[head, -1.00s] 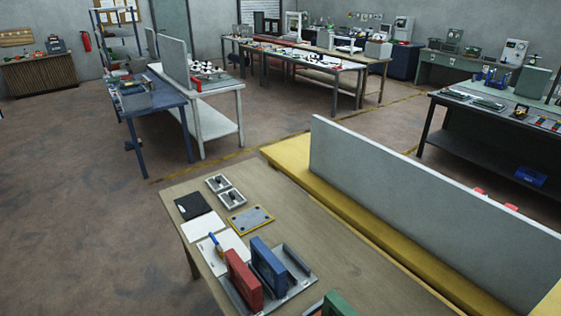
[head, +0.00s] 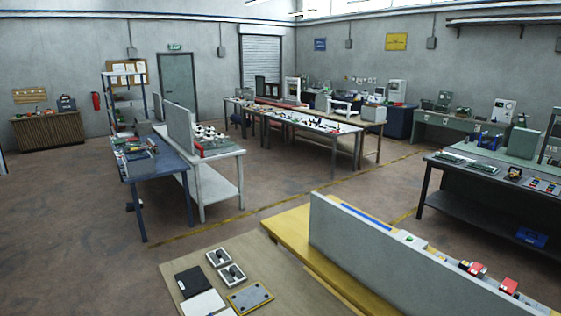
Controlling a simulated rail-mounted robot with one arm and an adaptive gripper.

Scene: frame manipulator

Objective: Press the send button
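I cannot make out a send button; any marking is too small to read. Beyond the grey divider (head: 400,255), on the yellow bench (head: 290,228), sits a small pale box with a green spot (head: 410,239). Farther right along the divider are two small devices with red parts, one red block (head: 476,268) and another red block (head: 508,286). The divider hides the lower parts of these. My gripper is not in view.
A wooden table (head: 235,258) in front holds a black pad (head: 192,282), grey switch boxes and a yellow-edged plate (head: 250,297). A blue table (head: 155,168), white table (head: 218,168) and dark bench (head: 470,190) stand farther off. Open floor (head: 70,240) lies left.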

